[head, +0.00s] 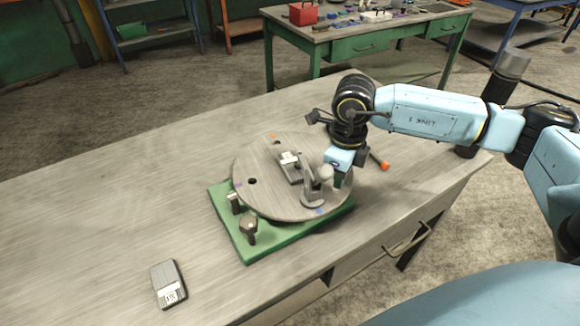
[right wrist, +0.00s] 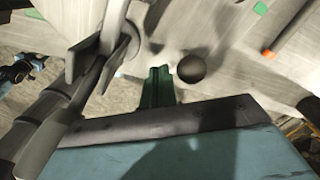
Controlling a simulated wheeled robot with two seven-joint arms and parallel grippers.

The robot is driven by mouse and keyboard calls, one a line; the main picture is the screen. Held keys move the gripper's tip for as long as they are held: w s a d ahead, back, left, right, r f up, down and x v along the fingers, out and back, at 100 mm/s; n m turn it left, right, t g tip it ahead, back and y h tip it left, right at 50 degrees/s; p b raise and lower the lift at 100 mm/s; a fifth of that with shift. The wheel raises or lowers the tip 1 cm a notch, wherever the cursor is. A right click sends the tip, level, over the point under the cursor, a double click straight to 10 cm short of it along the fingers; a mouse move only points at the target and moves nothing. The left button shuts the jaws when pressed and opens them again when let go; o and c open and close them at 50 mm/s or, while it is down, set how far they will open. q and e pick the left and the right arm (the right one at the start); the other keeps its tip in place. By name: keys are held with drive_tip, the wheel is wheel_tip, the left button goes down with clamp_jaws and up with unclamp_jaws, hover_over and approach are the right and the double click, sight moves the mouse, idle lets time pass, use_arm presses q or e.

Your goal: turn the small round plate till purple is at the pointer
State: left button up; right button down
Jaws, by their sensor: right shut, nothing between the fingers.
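The round grey plate (head: 270,192) lies on a green base (head: 243,250) on the bench. Its purple mark (head: 238,186) is at the left rim, just behind a small grey upright piece (head: 234,203) that may be the pointer. An orange mark (head: 273,135) is at the far rim and a blue mark (head: 320,211) at the near rim. My right gripper (head: 340,180) is over the plate's right side, by a grey upright handle (head: 313,190). In the right wrist view its green fingers (right wrist: 158,88) are shut and empty, beside a dark round knob (right wrist: 191,68). My left gripper is out of view.
A knobbed post (head: 248,228) stands on the base's near left corner. A metal block (head: 290,162) sits on the plate. An orange-tipped tool (head: 380,161) lies right of the plate. A dark labelled box (head: 168,284) lies at the near left. The bench's left side is clear.

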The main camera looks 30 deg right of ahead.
drive_tip(key=shift+w+d+b, duration=0.3)
drive_tip(key=shift+w+d, duration=0.1)
drive_tip(key=shift+d, duration=0.4)
drive_tip(key=shift+a, duration=0.1)
drive_tip(key=shift+s+a, duration=0.3)
drive_tip(key=shift+a, duration=0.1)
wheel_tip(320, 180, up, 9)
drive_tip(key=p, duration=0.5)
idle(0.5)
